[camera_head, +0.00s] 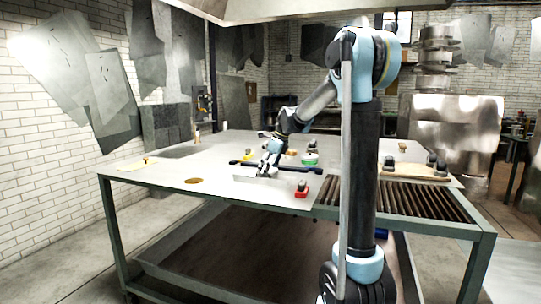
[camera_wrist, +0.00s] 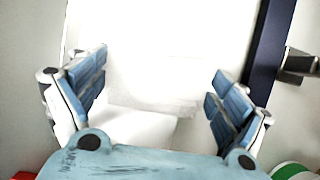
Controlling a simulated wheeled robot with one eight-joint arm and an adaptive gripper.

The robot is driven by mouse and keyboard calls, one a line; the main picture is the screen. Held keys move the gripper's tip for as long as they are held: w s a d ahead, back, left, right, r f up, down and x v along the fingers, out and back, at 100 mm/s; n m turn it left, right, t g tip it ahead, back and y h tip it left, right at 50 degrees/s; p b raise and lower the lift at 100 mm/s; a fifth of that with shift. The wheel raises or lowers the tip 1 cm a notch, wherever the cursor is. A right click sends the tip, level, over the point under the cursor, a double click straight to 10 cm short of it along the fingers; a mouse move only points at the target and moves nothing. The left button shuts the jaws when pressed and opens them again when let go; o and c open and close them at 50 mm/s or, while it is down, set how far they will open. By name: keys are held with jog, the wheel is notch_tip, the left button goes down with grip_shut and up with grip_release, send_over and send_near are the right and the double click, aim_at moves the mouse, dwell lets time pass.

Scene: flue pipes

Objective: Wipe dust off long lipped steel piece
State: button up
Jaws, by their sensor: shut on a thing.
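My gripper (camera_head: 266,170) is low over the middle of the table, by a pale flat piece (camera_head: 250,174) that looks like the steel piece. In the wrist view my gripper (camera_wrist: 158,85) has its blue-padded fingers set wide apart on either side of a pale, cloth-like thing (camera_wrist: 150,98). It is shut on this thing, whose edges are washed out. Beyond the fingers the bright steel piece (camera_wrist: 165,35) fills the upper middle. Glare hides its lips and any dust. I cannot tell whether the cloth-like thing touches it.
A dark bar (camera_head: 303,169) runs along the piece's far side; it also shows in the wrist view (camera_wrist: 268,40). A red-based item (camera_head: 301,191) stands near the front edge. A green-and-white round item (camera_head: 310,159) is behind the bar. A slatted grate (camera_head: 410,200) lies right. The table's left is mostly clear.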

jog(key=shift+w+a+f, duration=0.1)
jog(key=shift+w+a, duration=0.15)
jog(key=shift+a, duration=0.5)
jog(key=shift+w+a, duration=0.2)
jog(key=shift+a, duration=0.55)
jog(key=shift+d, duration=0.2)
jog(key=shift+s+d, duration=0.35)
jog(key=shift+d, duration=0.6)
jog(key=shift+s+d, duration=0.3)
jog(key=shift+d, duration=0.6)
notch_tip(320, 180, up, 7)
jog(key=shift+a+f, duration=0.1)
jog(key=shift+f, duration=0.1)
jog(key=shift+r, duration=0.6)
